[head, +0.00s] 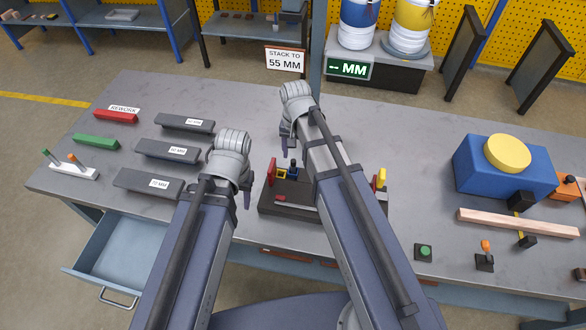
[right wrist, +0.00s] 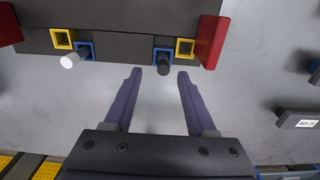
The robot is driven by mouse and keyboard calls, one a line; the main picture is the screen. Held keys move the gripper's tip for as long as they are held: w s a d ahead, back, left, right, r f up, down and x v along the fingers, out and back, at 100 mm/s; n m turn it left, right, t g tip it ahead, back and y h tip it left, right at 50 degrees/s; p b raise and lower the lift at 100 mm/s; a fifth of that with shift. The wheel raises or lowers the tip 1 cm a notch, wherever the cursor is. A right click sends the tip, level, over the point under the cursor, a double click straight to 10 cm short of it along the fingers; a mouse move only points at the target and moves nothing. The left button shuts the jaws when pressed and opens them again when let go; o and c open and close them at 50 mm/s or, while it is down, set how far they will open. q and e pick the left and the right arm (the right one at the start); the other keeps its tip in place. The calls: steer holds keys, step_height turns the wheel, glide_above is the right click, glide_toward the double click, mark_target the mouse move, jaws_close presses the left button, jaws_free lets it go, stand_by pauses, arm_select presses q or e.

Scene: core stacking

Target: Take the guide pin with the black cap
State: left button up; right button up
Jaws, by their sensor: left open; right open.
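The guide pin with the black cap (right wrist: 163,67) stands in a blue-edged socket on the dark fixture (right wrist: 120,44) in the right wrist view. In the head view the pin (head: 293,162) shows at the fixture's back left. A white-capped pin (right wrist: 70,61) sits in the other blue socket; my right arm hides it in the head view. My right gripper (right wrist: 160,71) is open, with its fingertips on either side of the black cap in the picture; contact is not visible. My left gripper (head: 247,198) is open and empty, left of the fixture (head: 283,200).
Red posts (right wrist: 213,42) and yellow sockets (right wrist: 185,47) flank the pins. Grey labelled blocks (head: 168,150) lie at the left. A small white rack (head: 75,171) holds a green and an orange pin. A blue box (head: 480,180) with a yellow button stands at the right.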

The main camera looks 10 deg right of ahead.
mark_target(293, 160)
arm_select(q)
steer(key=shift+f+b, duration=0.35)
steer(key=shift+f, duration=0.4)
arm_select(e)
steer(key=shift+f, duration=0.75)
arm_select(q)
steer(key=shift+f, duration=0.1)
arm_select(e)
steer(key=shift+f, duration=0.1)
arm_select(q)
step_height(293, 160, down, 5)
steer(key=b, duration=0.5)
arm_select(e)
steer(key=f, duration=0.5)
steer(key=shift+w+a, duration=0.15)
steer(key=shift+a, duration=0.05)
jaws_close()
